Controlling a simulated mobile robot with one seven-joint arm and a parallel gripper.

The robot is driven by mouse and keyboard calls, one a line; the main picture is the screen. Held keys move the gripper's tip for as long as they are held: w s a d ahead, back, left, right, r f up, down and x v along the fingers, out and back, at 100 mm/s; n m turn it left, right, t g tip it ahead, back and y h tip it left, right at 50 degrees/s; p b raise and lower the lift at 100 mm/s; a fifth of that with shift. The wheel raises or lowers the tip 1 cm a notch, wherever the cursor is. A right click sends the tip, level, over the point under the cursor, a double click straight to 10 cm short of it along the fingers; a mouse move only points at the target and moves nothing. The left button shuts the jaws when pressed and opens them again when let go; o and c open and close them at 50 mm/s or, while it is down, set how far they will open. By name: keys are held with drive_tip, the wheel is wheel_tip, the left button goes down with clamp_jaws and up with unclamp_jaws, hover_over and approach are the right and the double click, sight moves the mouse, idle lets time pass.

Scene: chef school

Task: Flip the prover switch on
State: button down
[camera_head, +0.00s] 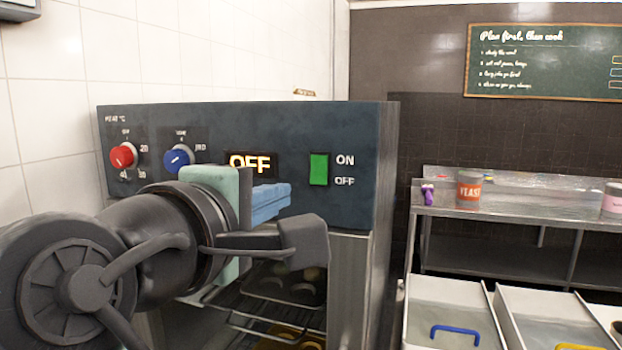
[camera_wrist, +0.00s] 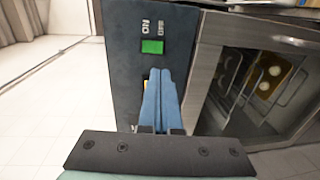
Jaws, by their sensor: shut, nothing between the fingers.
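The prover's dark blue control panel (camera_head: 345,120) fills the middle of the head view. The lit display (camera_head: 250,163) reads OFF. My gripper (camera_head: 288,192) is in front of the panel, its blue fingers shut together and empty, left of and a little below the switch. In the wrist view, the gripper (camera_wrist: 160,72) points at the panel, with its tips just short of the green switch (camera_wrist: 152,46) in the picture. I cannot tell whether they touch the panel.
A red knob (camera_head: 123,156) and a blue knob (camera_head: 179,157) are on the panel's left. Below it, the prover holds racks with trays (camera_head: 290,285). To the right are a metal table (camera_head: 500,210) with a yeast tin (camera_head: 469,189) and open bins (camera_head: 450,310).

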sight(317, 183)
drive_tip(key=p+x, duration=0.4)
drive_tip(key=x, duration=0.7)
drive_tip(key=shift+r, duration=0.1)
drive_tip(key=shift+w+d, duration=0.15)
drive_tip(key=shift+w, duration=0.25)
drive_tip(key=shift+w+d+f, duration=0.1)
drive_tip(key=shift+w+f, duration=0.1)
drive_tip(key=shift+f, duration=0.1)
drive_tip(key=shift+s, duration=0.1)
drive_tip(key=shift+p, duration=0.3)
